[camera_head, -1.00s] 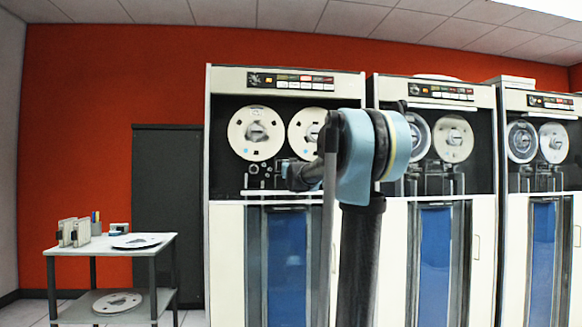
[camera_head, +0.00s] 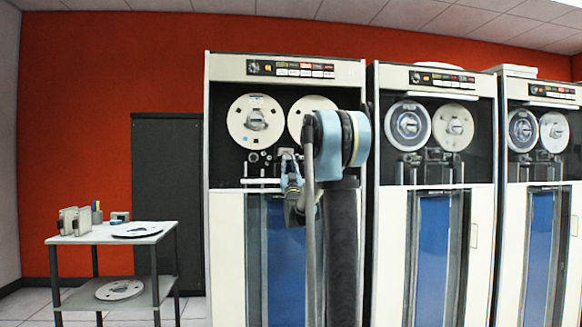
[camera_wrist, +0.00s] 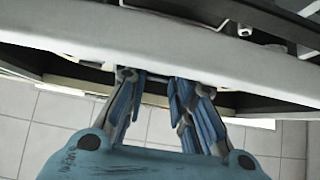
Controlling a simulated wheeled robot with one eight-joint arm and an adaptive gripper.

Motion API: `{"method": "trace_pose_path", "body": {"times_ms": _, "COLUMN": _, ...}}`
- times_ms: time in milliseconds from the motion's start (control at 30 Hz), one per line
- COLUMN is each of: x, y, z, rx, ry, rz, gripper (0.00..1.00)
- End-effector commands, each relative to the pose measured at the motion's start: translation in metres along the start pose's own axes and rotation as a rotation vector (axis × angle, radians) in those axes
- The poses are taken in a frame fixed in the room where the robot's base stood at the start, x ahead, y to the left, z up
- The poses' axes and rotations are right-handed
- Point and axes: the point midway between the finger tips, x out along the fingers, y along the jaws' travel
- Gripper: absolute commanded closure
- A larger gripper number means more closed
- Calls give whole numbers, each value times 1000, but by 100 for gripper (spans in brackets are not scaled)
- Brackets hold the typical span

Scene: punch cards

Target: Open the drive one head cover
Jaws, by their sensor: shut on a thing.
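Drive one is the leftmost tape drive (camera_head: 228,240), with two pale reels (camera_head: 254,121), the right one partly hidden by my arm. My gripper (camera_head: 289,160) points up in front of its head area, below and between the reels. A small light grey piece at its tips looks like the head cover (camera_head: 287,153); most of it is hidden. In the wrist view, the blue fingers (camera_wrist: 155,78) reach in at the lower edge of a broad white bar (camera_wrist: 170,62). The fingers look apart there, and what lies between their tips is unclear.
Two similar drives (camera_head: 432,85) stand to the right. A small table (camera_head: 100,238) with a reel and small boxes stands at left, beside a dark cabinet (camera_head: 167,215). A pale ledge (camera_head: 232,190) runs below drive one's head area.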

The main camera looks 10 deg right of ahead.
Motion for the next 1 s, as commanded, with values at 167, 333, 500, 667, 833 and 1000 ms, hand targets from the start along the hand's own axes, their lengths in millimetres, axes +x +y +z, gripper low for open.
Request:
{"method": "trace_pose_path", "body": {"times_ms": 167, "x": 0, "y": 0, "z": 1, "rx": 0, "ry": 15, "rz": 0, "gripper": 100}}
{"method": "trace_pose_path", "body": {"times_ms": 333, "x": -1, "y": 0, "z": 1, "rx": 0, "ry": 16, "rz": 0, "gripper": 100}}
{"method": "trace_pose_path", "body": {"times_ms": 500, "x": 0, "y": 0, "z": 2, "rx": -1, "ry": 15, "rz": 0, "gripper": 100}}
{"method": "trace_pose_path", "body": {"times_ms": 667, "x": 0, "y": 0, "z": 1, "rx": -1, "ry": 15, "rz": 0, "gripper": 57}}
{"method": "trace_pose_path", "body": {"times_ms": 833, "x": 0, "y": 0, "z": 1, "rx": -1, "ry": 16, "rz": 1, "gripper": 57}}
{"method": "trace_pose_path", "body": {"times_ms": 1000, "x": -3, "y": 0, "z": 1, "rx": -1, "ry": 16, "rz": 1, "gripper": 57}}
